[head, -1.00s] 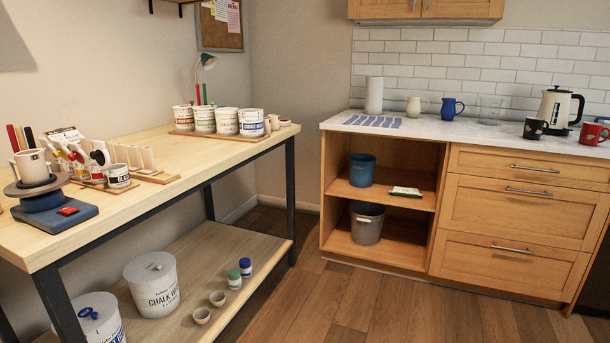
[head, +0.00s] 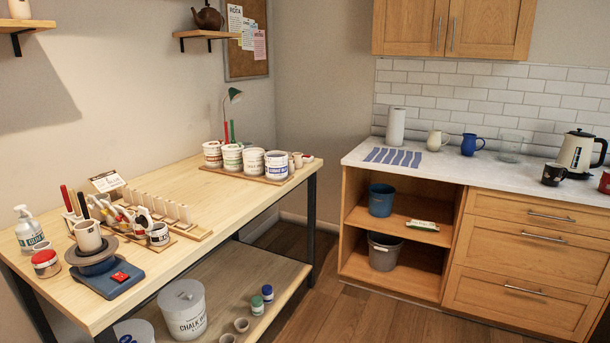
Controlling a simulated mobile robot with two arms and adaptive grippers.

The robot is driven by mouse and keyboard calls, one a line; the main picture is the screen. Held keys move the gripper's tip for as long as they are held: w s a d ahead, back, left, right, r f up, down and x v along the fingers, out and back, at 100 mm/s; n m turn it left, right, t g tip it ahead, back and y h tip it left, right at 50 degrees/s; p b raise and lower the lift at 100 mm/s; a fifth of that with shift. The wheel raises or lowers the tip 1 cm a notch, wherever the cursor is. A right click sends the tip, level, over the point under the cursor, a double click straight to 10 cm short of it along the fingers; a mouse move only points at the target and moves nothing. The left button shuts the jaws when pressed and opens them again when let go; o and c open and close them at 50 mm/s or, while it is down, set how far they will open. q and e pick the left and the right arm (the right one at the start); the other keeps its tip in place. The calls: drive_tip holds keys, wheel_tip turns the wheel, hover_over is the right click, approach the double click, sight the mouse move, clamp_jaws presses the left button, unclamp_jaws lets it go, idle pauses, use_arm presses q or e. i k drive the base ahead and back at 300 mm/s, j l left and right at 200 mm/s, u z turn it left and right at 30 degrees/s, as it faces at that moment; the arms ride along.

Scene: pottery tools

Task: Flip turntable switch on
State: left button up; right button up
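The turntable (head: 92,265) stands near the front left end of the wooden workbench in the head view. It has a dark round plate on a blue base (head: 112,284). A red switch (head: 120,276) sits on the base's front right part; its on or off position is too small to tell. A cream mug (head: 87,235) stands upright on the plate. Neither of my grippers is in view.
The workbench (head: 240,205) has a clear middle. Tubs (head: 253,162) stand at the far end. Wooden floor (head: 390,315) is free at the right.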

sight(119, 276)
drive_tip(key=u, duration=1.3)
